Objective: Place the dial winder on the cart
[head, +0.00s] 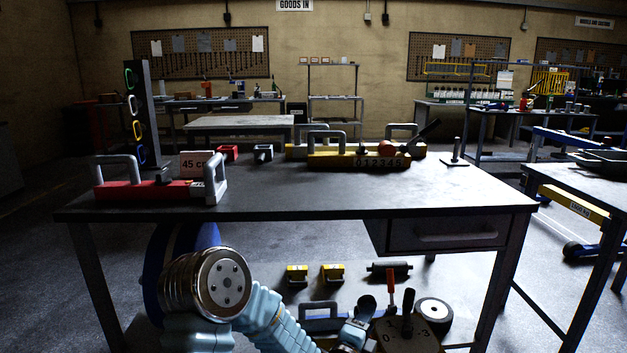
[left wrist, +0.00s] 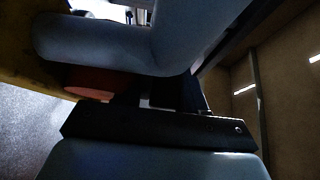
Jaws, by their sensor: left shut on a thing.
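The dial winder (head: 425,336) is a dark brownish body marked 0 and -3, low in front of the table at the bottom of the head view. A black knob and a red upright handle show near it. My left gripper (head: 362,314) is at its left side, shut on it. In the left wrist view, a thick grey bar (left wrist: 95,45) of the held thing crosses close to my dark gripper part, with a yellowish body and a red round part (left wrist: 90,84) beside it. The fingertips are hidden there. Which thing is the cart, I cannot tell. My right gripper is out of view.
The dark table (head: 300,190) carries a red handled block (head: 140,191), a yellow handled block (head: 335,161) and a black stand. A blue frame (head: 575,137) stands right.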

